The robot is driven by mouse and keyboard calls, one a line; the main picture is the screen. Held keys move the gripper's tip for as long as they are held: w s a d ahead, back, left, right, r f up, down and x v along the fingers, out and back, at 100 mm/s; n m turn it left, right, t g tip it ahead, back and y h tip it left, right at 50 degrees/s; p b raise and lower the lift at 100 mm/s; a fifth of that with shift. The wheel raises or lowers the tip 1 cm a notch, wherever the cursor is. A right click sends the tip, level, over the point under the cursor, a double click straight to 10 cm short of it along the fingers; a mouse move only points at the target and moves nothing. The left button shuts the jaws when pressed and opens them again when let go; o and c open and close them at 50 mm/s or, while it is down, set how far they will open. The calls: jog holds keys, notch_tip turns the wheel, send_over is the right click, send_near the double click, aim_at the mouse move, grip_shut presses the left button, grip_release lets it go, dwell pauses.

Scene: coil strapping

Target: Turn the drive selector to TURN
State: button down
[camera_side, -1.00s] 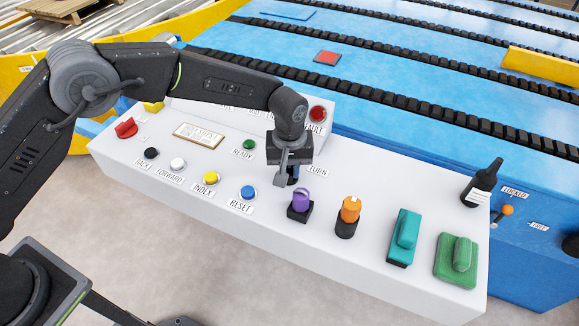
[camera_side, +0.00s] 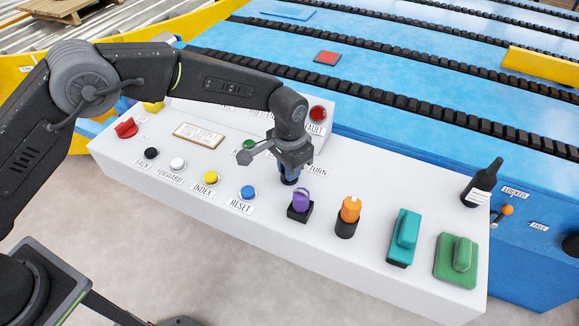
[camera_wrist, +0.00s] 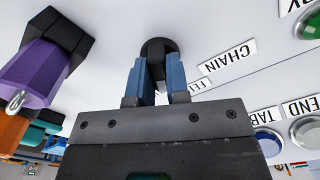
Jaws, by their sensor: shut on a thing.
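The drive selector is a black round knob; its base shows under my fingers in the side view (camera_side: 289,182). In the wrist view the knob (camera_wrist: 158,46) sits between the two blue fingers. My gripper (camera_side: 289,175), pointing down, is shut on it; its fingers also show in the wrist view (camera_wrist: 157,75). The TURN label (camera_side: 318,172) lies just right of the gripper in the side view. A CHAIN label (camera_wrist: 229,54) stands beside the knob in the wrist view, with another label partly hidden by a finger. The knob's pointer direction is hidden.
A purple knob (camera_side: 301,200) stands close in front of the selector, with an orange knob (camera_side: 349,211) and teal (camera_side: 404,236) and green (camera_side: 457,257) switches to its right. Blue RESET (camera_side: 248,192) and yellow INDEX (camera_side: 211,178) buttons are left. A black bottle (camera_side: 482,183) stands at the panel's right end.

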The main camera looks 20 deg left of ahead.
jog(key=shift+r+m, duration=0.1)
jog(key=shift+m, duration=1.5)
jog(key=c, duration=1.1)
grip_release()
notch_tip(320, 180, up, 14)
